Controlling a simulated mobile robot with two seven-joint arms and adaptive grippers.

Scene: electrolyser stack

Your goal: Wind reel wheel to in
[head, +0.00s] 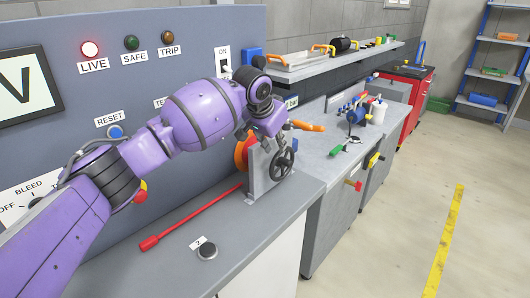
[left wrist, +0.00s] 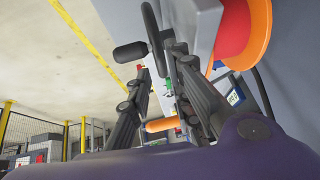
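The reel wheel (head: 283,160) is a dark spoked handwheel on the side of a grey stand (head: 262,172), with an orange reel (head: 241,154) behind it. My left gripper (head: 263,138) is just above the wheel, partly hidden by its own wrist. In the left wrist view the left gripper (left wrist: 162,62) has its two fingers apart, with nothing held between them. The wheel rim (left wrist: 152,28) and its dark knob (left wrist: 130,52) lie just beyond the fingertips. I cannot tell whether a finger touches the rim. My right gripper is in neither view.
A red rod (head: 190,217) lies on the grey bench, near a round dark knob (head: 207,251) labelled 2. The upright panel has a lit red LIVE lamp (head: 90,48) and a blue RESET button (head: 115,131). An orange handle (head: 308,126) is right of the gripper.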

